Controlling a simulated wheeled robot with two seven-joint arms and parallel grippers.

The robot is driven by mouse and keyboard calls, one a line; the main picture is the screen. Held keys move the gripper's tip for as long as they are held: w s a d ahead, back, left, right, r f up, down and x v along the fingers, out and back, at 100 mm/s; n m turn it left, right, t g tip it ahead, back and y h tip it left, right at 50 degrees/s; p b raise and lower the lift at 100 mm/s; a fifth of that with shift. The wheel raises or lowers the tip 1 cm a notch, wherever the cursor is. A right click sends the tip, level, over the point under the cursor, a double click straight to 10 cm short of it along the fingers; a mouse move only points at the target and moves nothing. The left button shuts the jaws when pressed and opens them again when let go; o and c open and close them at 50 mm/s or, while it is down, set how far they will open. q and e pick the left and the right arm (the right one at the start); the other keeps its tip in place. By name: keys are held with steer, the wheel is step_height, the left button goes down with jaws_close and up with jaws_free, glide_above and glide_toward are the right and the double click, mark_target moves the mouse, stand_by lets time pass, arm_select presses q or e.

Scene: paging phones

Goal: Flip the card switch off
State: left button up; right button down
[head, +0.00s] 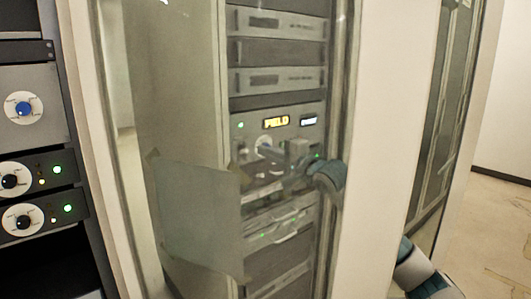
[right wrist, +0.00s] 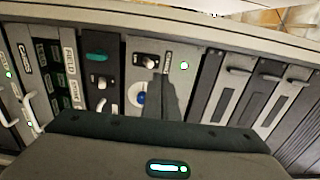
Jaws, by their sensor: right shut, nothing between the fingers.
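In the right wrist view, a grey card (right wrist: 175,58) carries a toggle switch (right wrist: 149,61), a small blue knob (right wrist: 139,98) and a lit green lamp (right wrist: 184,65). My right gripper (right wrist: 167,80) is shut and empty, its tips over this card just beside and below the toggle. I cannot tell whether they touch it. Its fingers hide part of the card. In the head view, my right gripper (head: 297,160) is in front of the rack unit (head: 245,138) with the yellow FIELD display (head: 276,122). The card's details are too small there. My left gripper is not in view.
In the wrist view, another card with a toggle (right wrist: 101,83) is close on the left, and handled modules (right wrist: 237,85) are on the right. In the head view, a translucent sheet (head: 195,215) stands left of the gripper, and a pale door post (head: 385,130) stands right.

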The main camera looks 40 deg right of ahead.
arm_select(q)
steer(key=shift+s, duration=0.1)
arm_select(e)
steer(key=shift+w, duration=0.15)
